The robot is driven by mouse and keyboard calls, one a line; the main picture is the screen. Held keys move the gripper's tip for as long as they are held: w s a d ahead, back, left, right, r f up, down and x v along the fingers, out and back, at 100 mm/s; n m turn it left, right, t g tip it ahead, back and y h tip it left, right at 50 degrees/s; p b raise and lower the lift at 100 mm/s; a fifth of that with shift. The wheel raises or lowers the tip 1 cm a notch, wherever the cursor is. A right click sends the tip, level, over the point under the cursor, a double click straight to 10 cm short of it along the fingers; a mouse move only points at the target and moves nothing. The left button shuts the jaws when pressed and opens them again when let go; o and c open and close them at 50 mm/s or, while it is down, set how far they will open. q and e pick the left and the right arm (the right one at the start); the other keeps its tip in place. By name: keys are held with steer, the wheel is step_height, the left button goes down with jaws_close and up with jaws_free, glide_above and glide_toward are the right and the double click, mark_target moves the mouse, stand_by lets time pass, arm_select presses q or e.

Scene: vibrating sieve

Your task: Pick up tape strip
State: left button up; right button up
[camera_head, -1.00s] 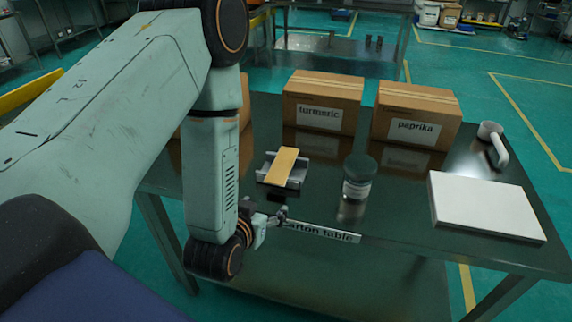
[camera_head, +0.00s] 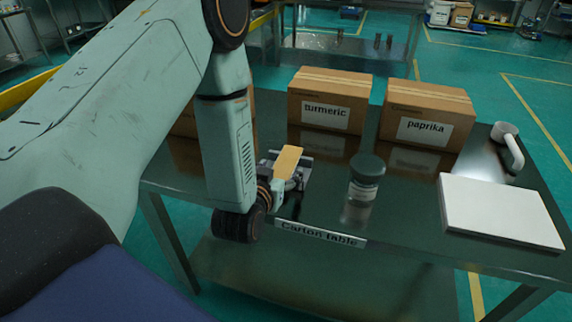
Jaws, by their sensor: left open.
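The tape strip (camera_head: 287,161) is a flat tan strip. It lies on a small grey metal holder (camera_head: 303,172) on the dark carton table, left of the middle of the view. My left gripper (camera_head: 291,186) is open, at the near end of the strip and the holder. My own wrist and forearm hide part of it. I cannot tell whether the fingers touch the strip. My right gripper is not in the view.
The turmeric box (camera_head: 325,113) and paprika box (camera_head: 422,131) stand at the back of the table (camera_head: 400,225). A dark-lidded jar (camera_head: 364,180) stands right of the holder. A white slab (camera_head: 500,212) and a white scoop-like tool (camera_head: 509,145) lie at the right.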

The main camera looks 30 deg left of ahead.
mark_target(286, 164)
arm_select(q)
steer(key=x, duration=0.2)
steer(key=shift+w+f, duration=0.2)
steer(key=shift+w, duration=0.15)
steer(key=shift+s+r, duration=0.1)
steer(key=shift+c, duration=0.3)
steer(key=c, duration=0.7)
